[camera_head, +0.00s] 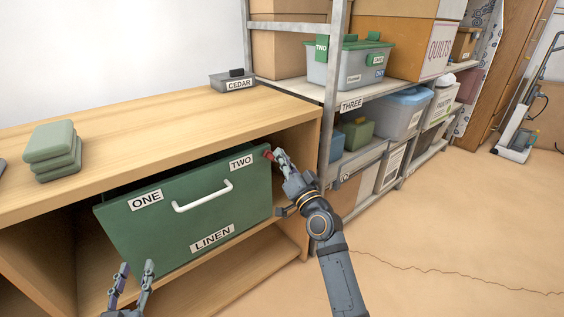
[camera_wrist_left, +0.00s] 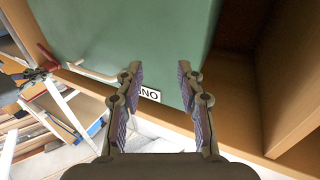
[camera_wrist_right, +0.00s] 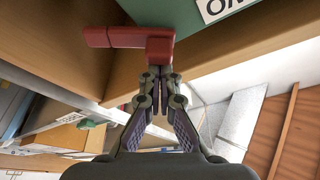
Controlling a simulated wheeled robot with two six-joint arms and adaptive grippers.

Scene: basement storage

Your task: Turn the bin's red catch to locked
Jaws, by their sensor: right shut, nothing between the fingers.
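The green bin (camera_head: 165,222) sits in the wooden shelf's opening, its front labelled ONE, TWO and LINEN, with a white handle (camera_head: 203,197). The red catch (camera_head: 269,155) is at the bin's upper right edge, mostly hidden by my right gripper (camera_head: 279,156) in the head view. In the right wrist view the catch (camera_wrist_right: 128,38) is L-shaped, one arm pointing left, the other down toward the fingertips. My right gripper (camera_wrist_right: 160,72) is shut and empty, its tips at or touching the catch. My left gripper (camera_wrist_left: 165,75) is open and empty, before the bin's lower left front.
Folded green cloths (camera_head: 53,150) and a small grey CEDAR box (camera_head: 233,81) lie on the wooden top (camera_head: 135,118). A metal rack (camera_head: 329,110) with several boxes stands close to the right of the shelf. The floor (camera_head: 450,220) at right is open.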

